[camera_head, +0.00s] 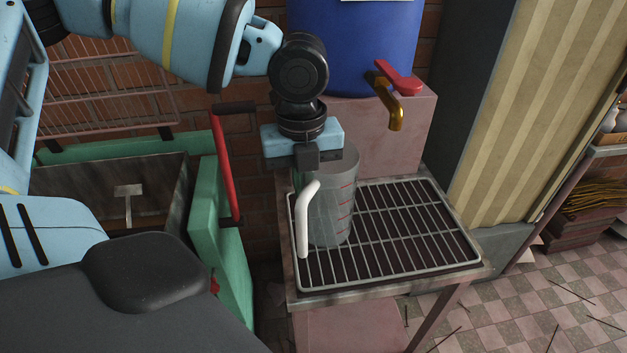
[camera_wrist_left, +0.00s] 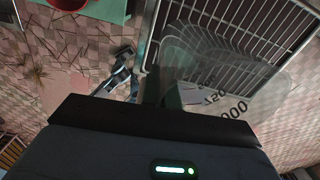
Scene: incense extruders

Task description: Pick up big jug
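The big jug (camera_head: 332,205) is clear, with red measuring marks and a white handle (camera_head: 303,228) on its left side. It stands upright on a wire rack. In the left wrist view the jug (camera_wrist_left: 258,85) shows as a clear shape with dark numbers at the upper right. My left gripper (camera_head: 306,157) points down at the jug's top, above the handle. Its fingers are mostly hidden, so I cannot tell whether they are open or touch the jug. My right gripper is not in view.
The wire rack (camera_head: 410,235) is bare to the right of the jug. A blue barrel (camera_head: 352,45) with a brass tap (camera_head: 395,115) and red lever stands behind on a pink block (camera_head: 385,150). A green-edged bin (camera_head: 222,245) with a red handle (camera_head: 224,165) is at left.

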